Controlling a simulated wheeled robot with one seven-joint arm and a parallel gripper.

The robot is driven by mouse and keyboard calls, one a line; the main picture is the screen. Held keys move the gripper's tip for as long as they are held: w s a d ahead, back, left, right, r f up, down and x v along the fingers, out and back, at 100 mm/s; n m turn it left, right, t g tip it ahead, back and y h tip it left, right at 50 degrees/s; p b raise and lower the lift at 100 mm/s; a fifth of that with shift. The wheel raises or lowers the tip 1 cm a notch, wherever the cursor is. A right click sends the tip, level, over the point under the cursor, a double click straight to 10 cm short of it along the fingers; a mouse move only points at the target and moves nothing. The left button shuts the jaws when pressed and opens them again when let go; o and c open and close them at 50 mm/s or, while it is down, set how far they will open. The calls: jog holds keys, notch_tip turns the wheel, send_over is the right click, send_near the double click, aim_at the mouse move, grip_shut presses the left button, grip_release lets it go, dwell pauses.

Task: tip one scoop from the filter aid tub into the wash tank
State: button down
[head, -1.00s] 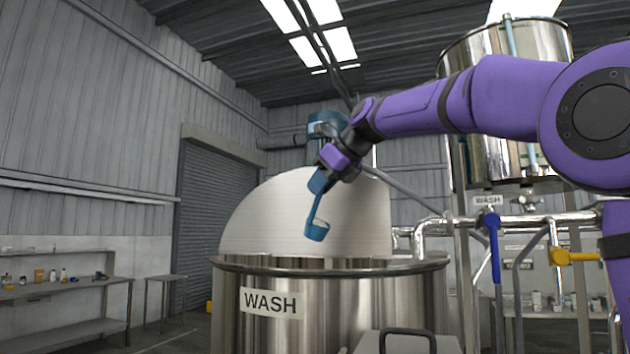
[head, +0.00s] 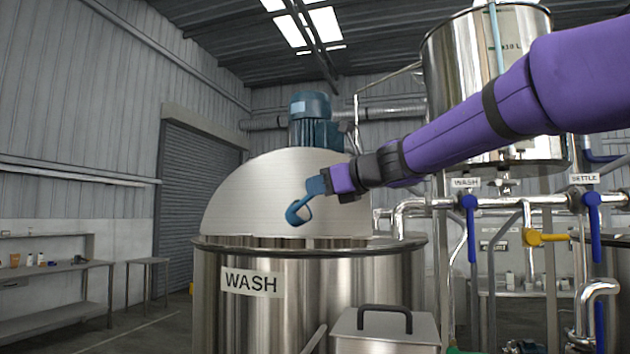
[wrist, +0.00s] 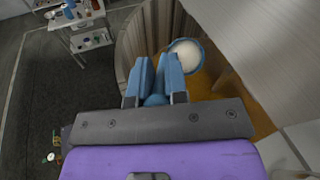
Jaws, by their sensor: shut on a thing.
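The wash tank (head: 310,290) is a wide steel vessel with a WASH label, its half-round lid (head: 250,195) standing up behind the rim. My gripper (head: 322,184) is shut on the handle of a blue scoop (head: 297,213) and holds it above the tank's rim, in front of the lid. In the wrist view the scoop's bowl holds white powder (wrist: 187,54) and lies beyond my gripper (wrist: 154,95), over the tank's opening. Amber liquid (wrist: 232,92) shows inside the tank below. I cannot identify the filter aid tub in these views.
A steel box with a dark handle (head: 385,328) stands at the tank's front right. Pipes with blue valve levers (head: 470,225) and a yellow lever (head: 548,238) run on the right. A blue motor (head: 314,120) rises behind the lid. A bench (head: 55,270) stands at far left.

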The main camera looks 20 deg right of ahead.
jog(key=shift+s+d+f+t+y, duration=0.25)
jog(key=shift+s+f+t+y, duration=0.25)
jog(key=shift+f+t, duration=0.25)
jog(key=shift+s+d+f+t+y, duration=0.35)
jog(key=shift+f+t+y, duration=0.2)
jog(key=shift+f+t, duration=0.25)
jog(key=shift+s+d+f+t+y, duration=0.2)
jog(key=shift+s+f+t+y, duration=0.3)
jog(key=shift+f+t, duration=0.25)
jog(key=shift+r, duration=0.1)
